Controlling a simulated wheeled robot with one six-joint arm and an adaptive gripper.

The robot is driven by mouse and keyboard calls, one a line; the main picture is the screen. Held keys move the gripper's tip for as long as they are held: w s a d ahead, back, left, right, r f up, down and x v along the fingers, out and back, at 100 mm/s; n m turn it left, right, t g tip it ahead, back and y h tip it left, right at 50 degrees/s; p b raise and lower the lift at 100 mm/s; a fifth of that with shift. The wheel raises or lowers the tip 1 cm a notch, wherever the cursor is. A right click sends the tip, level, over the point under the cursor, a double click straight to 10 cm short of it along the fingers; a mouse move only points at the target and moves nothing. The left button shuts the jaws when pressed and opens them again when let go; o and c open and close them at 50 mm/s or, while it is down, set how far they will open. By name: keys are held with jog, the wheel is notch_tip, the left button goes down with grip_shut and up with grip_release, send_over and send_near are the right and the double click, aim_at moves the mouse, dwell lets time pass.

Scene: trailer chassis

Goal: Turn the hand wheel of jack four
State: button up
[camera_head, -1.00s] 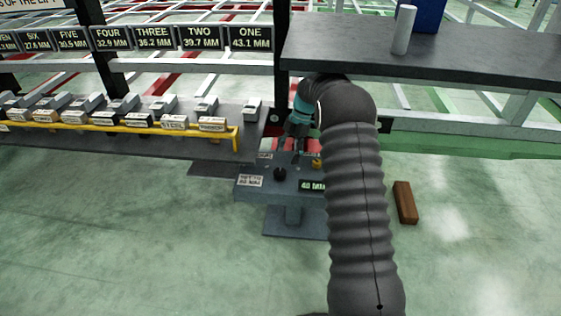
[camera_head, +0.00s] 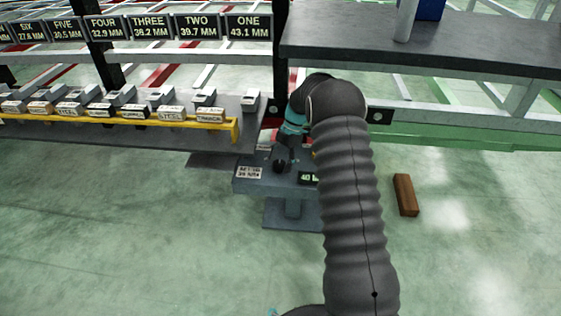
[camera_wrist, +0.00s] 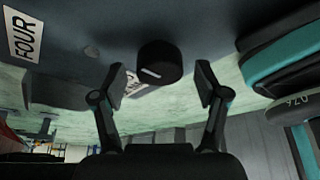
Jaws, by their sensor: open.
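The hand wheel (camera_wrist: 160,62) is a small black round knob with a white mark on its face. It stands on a dark grey surface (camera_wrist: 95,25) with a white "FOUR" label (camera_wrist: 24,36) at the wrist view's left. My gripper (camera_wrist: 161,85) is open, with one finger to each side of the knob and slightly short of it; I see gaps, no contact. In the head view the knob (camera_head: 279,167) sits on top of a grey pedestal (camera_head: 292,207), and my gripper (camera_head: 286,154) is right at it. A green-lettered display (camera_head: 308,178) beside it is partly covered by my arm.
A dark shelf (camera_head: 440,52) overhangs at the right. A bench (camera_head: 60,138) with several labelled blocks and a yellow rail (camera_head: 225,124) is at the left. A brown block (camera_head: 405,195) lies on the green floor. The floor in front is open.

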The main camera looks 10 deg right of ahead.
jog(key=c, duration=1.2)
jog(key=shift+o, duration=0.2)
jog(key=shift+m, duration=0.3)
jog(key=m+t+b, duration=0.1)
jog(key=m, duration=0.2)
jog(key=shift+s+y, duration=0.1)
jog(key=shift+y, duration=0.2)
jog(key=m+t, duration=0.2)
jog(key=m, duration=0.3)
jog(key=shift+s, duration=0.1)
jog(key=m+t, duration=0.1)
jog(key=m, duration=0.1)
jog(key=m+h, duration=0.1)
jog(key=m, duration=0.1)
jog(key=shift+s+a+t, duration=0.1)
jog(key=shift+t, duration=0.3)
jog(key=m+t+h, duration=0.1)
jog(key=m, duration=0.4)
jog(key=shift+h, duration=0.3)
